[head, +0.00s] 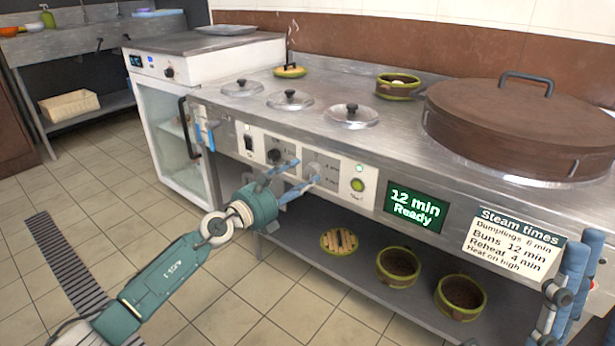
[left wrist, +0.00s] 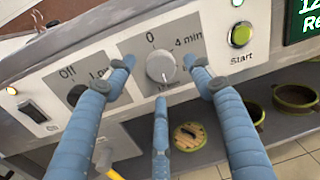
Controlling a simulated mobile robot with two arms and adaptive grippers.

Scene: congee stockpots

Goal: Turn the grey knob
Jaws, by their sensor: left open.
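The grey knob (left wrist: 160,67) is round and sits on a grey plate marked "0" and "4 min" in the left wrist view. In the head view it is largely hidden behind my left fingers. My left gripper (head: 302,172) is open at the control panel. In the left wrist view its blue fingers (left wrist: 160,84) surround the knob: one at left, one at right, one below. I see gaps between them and the knob and cannot tell any contact. My right gripper (head: 568,290) is at the right edge of the head view, partly cut off, away from the knob.
A dark knob (head: 274,156) marked "Off" is left of the grey one. A lit green Start button (head: 357,185) and a "12 min Ready" display (head: 416,207) are to the right. Green-rimmed baskets (head: 398,268) stand on the lower shelf. A big brown lid (head: 520,122) covers the counter's right.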

